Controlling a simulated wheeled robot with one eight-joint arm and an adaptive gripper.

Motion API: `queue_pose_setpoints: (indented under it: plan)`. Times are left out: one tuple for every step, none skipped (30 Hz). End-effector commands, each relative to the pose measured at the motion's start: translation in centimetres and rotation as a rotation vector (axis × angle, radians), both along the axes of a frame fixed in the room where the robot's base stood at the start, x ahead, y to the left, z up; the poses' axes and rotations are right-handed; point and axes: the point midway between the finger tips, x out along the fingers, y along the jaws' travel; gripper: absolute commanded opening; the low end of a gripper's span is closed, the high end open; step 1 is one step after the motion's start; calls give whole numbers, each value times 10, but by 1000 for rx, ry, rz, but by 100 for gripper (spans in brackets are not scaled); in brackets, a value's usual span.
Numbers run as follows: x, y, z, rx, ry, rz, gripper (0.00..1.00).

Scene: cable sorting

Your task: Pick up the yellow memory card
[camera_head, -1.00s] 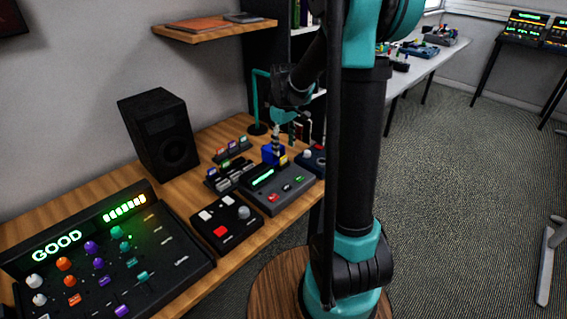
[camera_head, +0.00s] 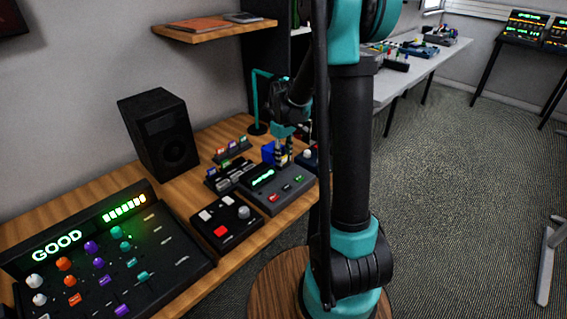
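The yellow memory card (camera_head: 284,160) is a very small yellow patch beside a blue block (camera_head: 268,153), at the back of a dark device with a green display. My gripper (camera_head: 283,158) points down at the card, its fingertips right at it. The fingers partly cover the card and the block. Whether they touch or hold the card is too small to tell.
The dark device (camera_head: 277,190) with red and green parts stands just in front. Racks of small coloured cards (camera_head: 232,148) stand to the left. A button box (camera_head: 226,222), a mixing console (camera_head: 110,255) and a black speaker (camera_head: 158,135) fill the wooden desk.

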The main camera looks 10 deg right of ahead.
Motion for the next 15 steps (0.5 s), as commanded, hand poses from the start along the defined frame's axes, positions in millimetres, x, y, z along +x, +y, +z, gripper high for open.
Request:
queue_pose_setpoints:
  plan:
    - [0,0,0,0,0,0,22]
    - [0,0,0,0,0,0,18]
    - [0,0,0,0,0,0,15]
    - [0,0,0,0,0,0,15]
    - [0,0,0,0,0,0,15]
    - [0,0,0,0,0,0,15]
    - [0,0,0,0,0,0,15]
    - [0,0,0,0,0,0,15]
    - [0,0,0,0,0,0,15]
    - [0,0,0,0,0,0,15]
    - [0,0,0,0,0,0,15]
    - [0,0,1,0,0,0,15]
    - [0,0,2,0,0,0,15]
    - [0,0,3,0,0,0,15]
    - [0,0,5,0,0,0,15]
